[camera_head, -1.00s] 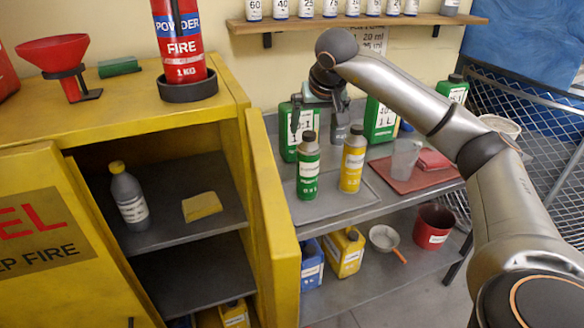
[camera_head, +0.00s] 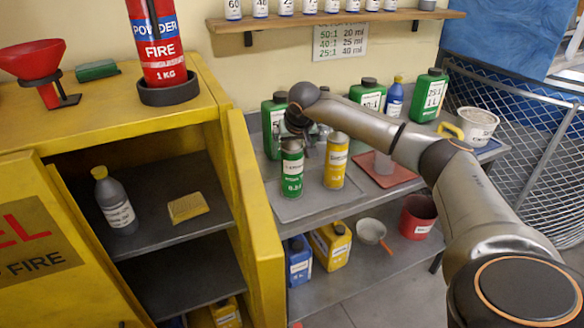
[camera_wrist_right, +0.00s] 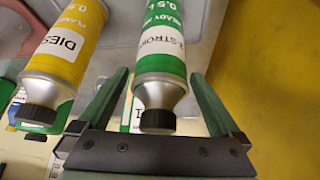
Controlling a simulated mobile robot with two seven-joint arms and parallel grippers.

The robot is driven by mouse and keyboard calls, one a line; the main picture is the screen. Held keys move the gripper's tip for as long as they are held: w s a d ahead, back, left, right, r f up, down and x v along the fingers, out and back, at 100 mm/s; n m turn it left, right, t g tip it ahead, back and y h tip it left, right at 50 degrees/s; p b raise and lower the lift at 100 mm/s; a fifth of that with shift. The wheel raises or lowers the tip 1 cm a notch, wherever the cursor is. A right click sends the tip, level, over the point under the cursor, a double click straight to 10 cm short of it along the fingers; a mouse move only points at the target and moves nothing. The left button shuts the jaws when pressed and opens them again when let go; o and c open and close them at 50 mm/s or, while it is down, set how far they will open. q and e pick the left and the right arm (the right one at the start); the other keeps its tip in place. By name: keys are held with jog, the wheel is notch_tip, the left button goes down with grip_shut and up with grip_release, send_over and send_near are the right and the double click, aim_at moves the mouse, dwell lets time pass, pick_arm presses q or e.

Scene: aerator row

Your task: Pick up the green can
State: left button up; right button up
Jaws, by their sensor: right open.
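The green can (camera_head: 291,174), with a white band and a dark cap, stands upright on a grey tray (camera_head: 318,205) on the metal bench. A yellow can (camera_head: 335,165) stands just to its right. My right gripper (camera_head: 293,137) is at the top of the green can, partly hidden by my own wrist. In the right wrist view, the green can (camera_wrist_right: 161,45) lies between the two spread fingers of the right gripper (camera_wrist_right: 158,82), with gaps on both sides. The yellow can (camera_wrist_right: 68,48) is outside the left finger. My left gripper is out of view.
Green jugs (camera_head: 272,118) stand behind the cans. A red mat (camera_head: 385,172) with a clear cup lies to the right. The open yellow cabinet door (camera_head: 250,215) rises close on the left of the tray.

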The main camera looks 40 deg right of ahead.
jog(key=shift+f, duration=0.1)
grip_shut()
dwell(0.8)
